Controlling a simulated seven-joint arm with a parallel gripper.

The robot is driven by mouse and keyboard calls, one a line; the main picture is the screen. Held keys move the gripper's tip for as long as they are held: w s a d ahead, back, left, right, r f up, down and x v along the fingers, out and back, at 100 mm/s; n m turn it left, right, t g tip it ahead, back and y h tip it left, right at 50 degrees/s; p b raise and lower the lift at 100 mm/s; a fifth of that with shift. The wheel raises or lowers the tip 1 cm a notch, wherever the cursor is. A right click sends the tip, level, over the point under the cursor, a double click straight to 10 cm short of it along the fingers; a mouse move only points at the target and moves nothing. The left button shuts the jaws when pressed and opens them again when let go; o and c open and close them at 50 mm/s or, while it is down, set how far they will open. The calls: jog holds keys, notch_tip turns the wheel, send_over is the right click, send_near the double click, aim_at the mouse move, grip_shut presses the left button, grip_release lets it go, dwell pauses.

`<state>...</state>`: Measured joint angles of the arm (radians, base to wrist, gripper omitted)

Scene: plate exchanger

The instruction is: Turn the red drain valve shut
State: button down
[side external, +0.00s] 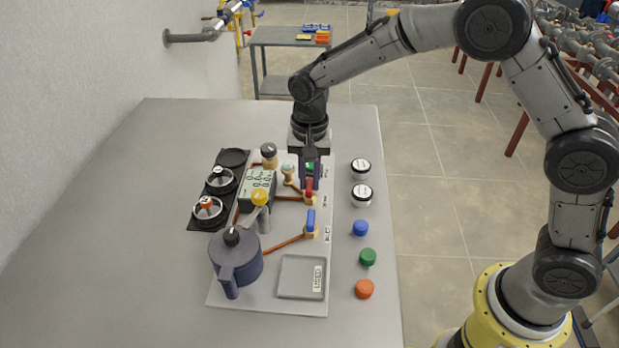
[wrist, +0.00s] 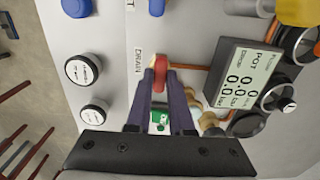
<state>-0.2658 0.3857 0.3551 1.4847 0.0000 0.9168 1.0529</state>
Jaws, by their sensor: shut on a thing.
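The red drain valve handle (wrist: 159,84) is between my two fingertips in the wrist view, beside the printed word DRAIN. My gripper (wrist: 160,76) is shut on this handle, one finger on each side of it. In the side view, the gripper (side external: 309,184) comes down from above, and the red handle (side external: 309,189) shows partly behind the fingers. The handle sits on a brass valve body (side external: 310,200) on a copper pipe. The fingers hide part of the handle, and its exact angle is hard to tell.
A green-handled valve (wrist: 159,119) lies close to the fingers, and a blue-handled valve (side external: 311,222) stands nearer the front. A display box (side external: 257,187) and a dark jug (side external: 236,264) are to the left. Jars and coloured caps (side external: 360,228) line the right side. The table's left is clear.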

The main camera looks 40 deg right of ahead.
aim_at(310, 184)
jog(key=shift+r, duration=0.1)
dwell(0.3)
jog(key=c, duration=0.8)
grip_release()
notch_tip(310, 184, up, 14)
jog(key=shift+d, duration=0.15)
